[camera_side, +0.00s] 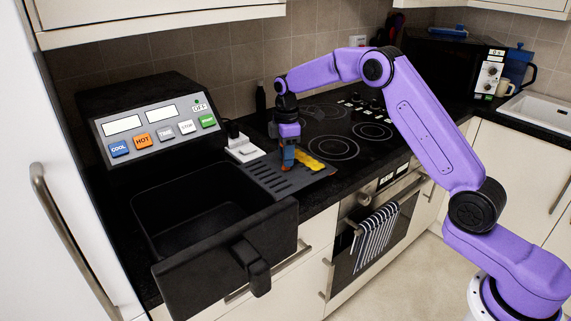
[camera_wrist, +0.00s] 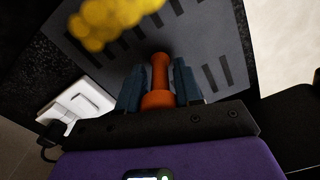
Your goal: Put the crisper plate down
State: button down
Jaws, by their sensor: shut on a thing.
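The crisper plate is a dark grey slotted plate (camera_side: 270,178) with an orange knob handle (camera_wrist: 160,80) in its middle. Yellow food pieces (camera_side: 309,160) lie on it. In the side view it is low over the black worktop, between the open fryer drawer and the hob. I cannot tell whether it touches the worktop. My gripper (camera_side: 287,160) points down with its blue fingers closed on the orange handle. In the wrist view the fingers (camera_wrist: 160,88) stand on both sides of the handle, and the plate (camera_wrist: 215,45) fills the background.
The air fryer (camera_side: 155,128) stands at the left with its black drawer (camera_side: 225,235) pulled out and empty. A white socket plate (camera_side: 243,150) with a plug is behind the crisper plate. The hob (camera_side: 345,130) is to the right. A striped towel (camera_side: 377,235) hangs below.

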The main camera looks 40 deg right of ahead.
jog(key=shift+w+f, duration=0.2)
jog(key=shift+f, duration=1.5)
jog(key=shift+f, duration=0.15)
jog(key=c, duration=0.8)
grip_release()
jog(key=shift+o, duration=0.2)
notch_tip(320, 180, up, 12)
jog(key=shift+s+a+r, duration=0.1)
jog(key=shift+r, duration=0.1)
